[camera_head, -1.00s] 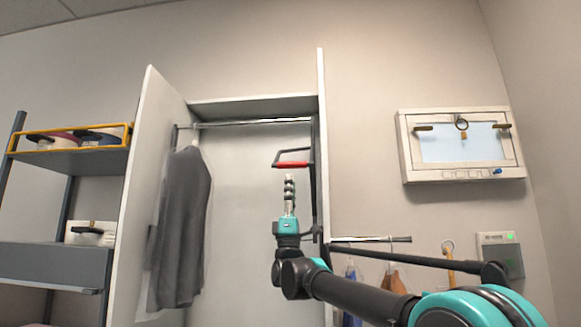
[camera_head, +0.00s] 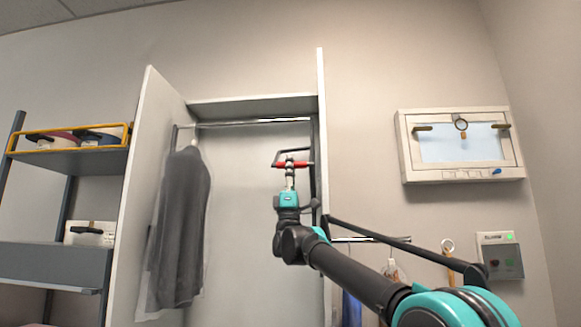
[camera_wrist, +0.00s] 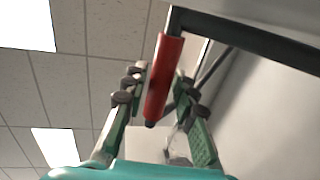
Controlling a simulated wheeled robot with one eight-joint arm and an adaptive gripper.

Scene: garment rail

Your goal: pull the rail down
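The chrome rail (camera_head: 255,122) runs across the top of the open wardrobe in the head view. A dark pull handle with a red grip (camera_head: 302,164) hangs at the right side, below the rail. My gripper (camera_head: 290,160) is at the red grip in the head view, overlapping it. In the wrist view the red grip (camera_wrist: 164,75) lies between the two green fingers of my gripper (camera_wrist: 158,85). The fingers are apart, with a gap showing on the right side of the grip. I cannot tell whether the left finger touches it.
A grey garment (camera_head: 180,228) hangs from the rail's left part. The wardrobe's side panels (camera_head: 322,130) stand close to my arm on the right. A shelf unit (camera_head: 60,160) is at the left. A white wall cabinet (camera_head: 460,146) hangs at the right.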

